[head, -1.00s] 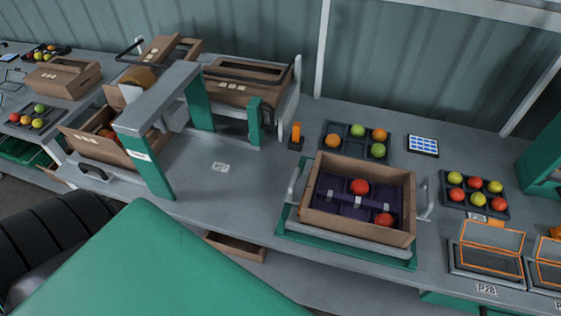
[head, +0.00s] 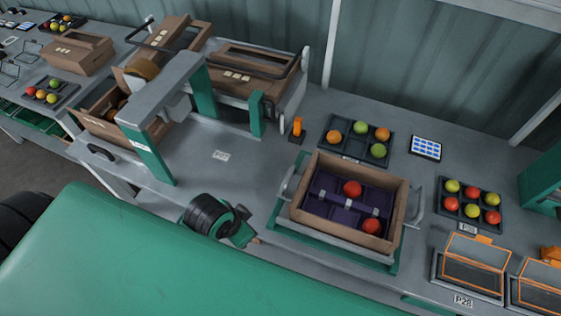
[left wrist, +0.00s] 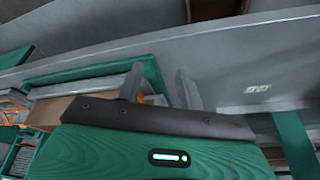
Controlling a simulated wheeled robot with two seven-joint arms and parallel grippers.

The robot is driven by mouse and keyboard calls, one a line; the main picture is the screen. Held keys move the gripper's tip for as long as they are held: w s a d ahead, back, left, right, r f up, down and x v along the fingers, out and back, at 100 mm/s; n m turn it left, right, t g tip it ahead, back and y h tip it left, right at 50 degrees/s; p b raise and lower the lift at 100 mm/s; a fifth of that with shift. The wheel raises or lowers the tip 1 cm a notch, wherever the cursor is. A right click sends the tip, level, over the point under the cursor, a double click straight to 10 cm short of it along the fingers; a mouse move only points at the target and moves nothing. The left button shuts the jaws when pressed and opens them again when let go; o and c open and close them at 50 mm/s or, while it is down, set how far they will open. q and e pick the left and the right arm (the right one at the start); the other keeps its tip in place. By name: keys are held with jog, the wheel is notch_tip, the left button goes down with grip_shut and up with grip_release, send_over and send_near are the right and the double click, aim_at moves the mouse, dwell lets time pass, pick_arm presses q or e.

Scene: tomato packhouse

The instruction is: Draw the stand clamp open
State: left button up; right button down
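A green stand (head: 386,262) holds an open brown carton (head: 330,230) with a purple insert and two red tomatoes. A grey clamp-like bracket (head: 288,186) stands at the carton's left side, and a similar grey bracket (head: 416,205) at its right. I cannot tell which is the stand clamp. My left gripper (head: 256,240) is low at the bench's front edge, left of the stand and apart from the brackets. In the left wrist view, the gripper's (left wrist: 159,84) two grey fingers are apart with nothing between them. My right gripper is not in view.
Behind the stand is a dark tray (head: 357,140) of tomatoes, with a blue-and-white panel (head: 426,148) beside it. Another tomato tray (head: 470,203) lies to the right. A grey-and-green machine (head: 150,95) stands at left. The bench between it and the stand is mostly clear.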

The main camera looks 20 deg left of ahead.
pick_arm(q)
jog(key=w+d+r+m+h, duration=0.1)
jog(key=w+d+r+m, duration=0.1)
jog(key=m, duration=0.3)
jog(key=w+d+r+m+h, duration=0.1)
jog(key=w+d+r+m, duration=0.1)
jog(key=w+m, duration=0.3)
jog(key=w+d+r+m+g+h, duration=0.1)
jog(key=w+d+r+m, duration=0.1)
jog(key=m, duration=0.4)
jog(key=shift+w+d, duration=0.9)
jog(key=shift+d, duration=0.3)
jog(key=m+g+y, duration=0.2)
jog(key=m+g, duration=0.1)
jog(key=m, duration=1.2)
send_near(288, 173)
jog(key=p+x, duration=0.3)
jog(key=x, duration=0.4)
jog(key=shift+d+p, duration=0.15)
jog(key=shift+p, duration=0.2)
jog(key=shift+d+f, duration=0.1)
jog(key=shift+f, duration=0.55)
grip_shut()
